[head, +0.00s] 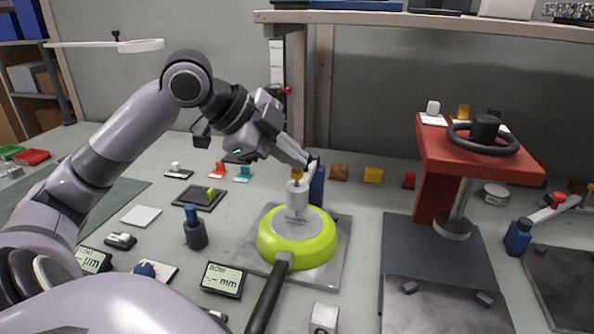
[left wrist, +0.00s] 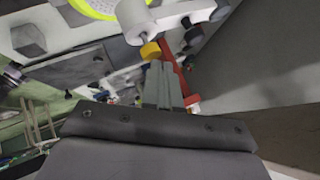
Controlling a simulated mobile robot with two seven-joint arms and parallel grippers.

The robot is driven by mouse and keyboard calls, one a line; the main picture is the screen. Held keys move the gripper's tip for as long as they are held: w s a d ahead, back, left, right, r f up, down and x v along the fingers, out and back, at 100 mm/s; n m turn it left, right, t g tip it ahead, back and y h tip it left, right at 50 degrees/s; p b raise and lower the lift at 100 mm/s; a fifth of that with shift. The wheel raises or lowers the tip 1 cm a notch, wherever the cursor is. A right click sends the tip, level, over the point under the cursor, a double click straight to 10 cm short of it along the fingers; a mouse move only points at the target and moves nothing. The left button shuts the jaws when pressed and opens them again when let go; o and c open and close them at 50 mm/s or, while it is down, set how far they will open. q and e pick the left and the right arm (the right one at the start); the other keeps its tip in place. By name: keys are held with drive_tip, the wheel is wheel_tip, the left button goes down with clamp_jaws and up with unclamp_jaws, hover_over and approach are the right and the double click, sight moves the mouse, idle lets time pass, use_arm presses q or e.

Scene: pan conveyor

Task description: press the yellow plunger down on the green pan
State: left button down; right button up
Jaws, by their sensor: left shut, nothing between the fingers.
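The green pan (head: 266,247) sits upside down on a grey metal plate, with its black handle (head: 268,296) pointing toward me. A white cylinder (head: 297,190) stands over its middle, with the small yellow plunger (head: 297,173) on top. The left wrist view also shows the yellow plunger (left wrist: 150,50) and a rim of the pan (left wrist: 95,8). My left gripper (head: 306,161) is shut and empty. Its fingertips are close to the plunger, at its upper right in the head view; I cannot tell whether they touch. My right gripper is not in view.
A blue upright part (head: 317,186) stands right behind the plunger. A red press stand (head: 436,180) with a black handwheel (head: 483,140) is to the right. Gauges, a blue-topped cylinder (head: 194,230) and small blocks lie to the left. A shelf spans the back.

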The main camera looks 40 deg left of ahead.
use_arm(q)
drive_tip(key=shift+f+b, duration=0.65)
drive_tip(key=shift+f, duration=0.2)
idle(0.4)
drive_tip(key=shift+s+d+f, duration=0.1)
drive_tip(key=shift+f, duration=0.35)
idle(0.5)
drive_tip(key=shift+r, duration=0.1)
wheel_tip(320, 180, up, 3)
drive_tip(key=shift+r+p, duration=0.1)
drive_tip(key=shift+p, duration=1.1)
wheel_tip(320, 180, up, 5)
drive_tip(key=p, duration=0.5)
